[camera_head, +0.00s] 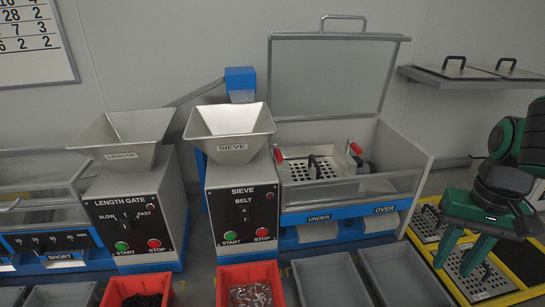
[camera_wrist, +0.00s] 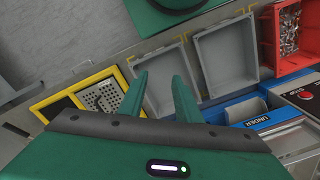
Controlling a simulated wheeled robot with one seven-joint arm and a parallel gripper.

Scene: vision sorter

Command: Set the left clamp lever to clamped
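The sieve machine's box (camera_head: 350,190) stands open in the head view, its lid (camera_head: 328,75) raised. Inside is a perforated sieve plate (camera_head: 312,168). The left clamp lever (camera_head: 279,156) is a small red-tipped handle at the plate's left edge. The right clamp lever (camera_head: 355,148) is a similar red handle at its right. I cannot tell either lever's set position at this size. My gripper (camera_head: 464,257) hangs at the right, well away from the levers, over the yellow-edged rack. Its fingers are apart and empty, also in the wrist view (camera_wrist: 160,92), where the levers do not show.
The SIEVE control panel (camera_head: 242,220) and hopper (camera_head: 230,125) stand left of the box. Grey bins (camera_head: 330,282) and a red bin of small parts (camera_head: 250,287) lie in front. The yellow rack (camera_head: 490,270) lies below my gripper.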

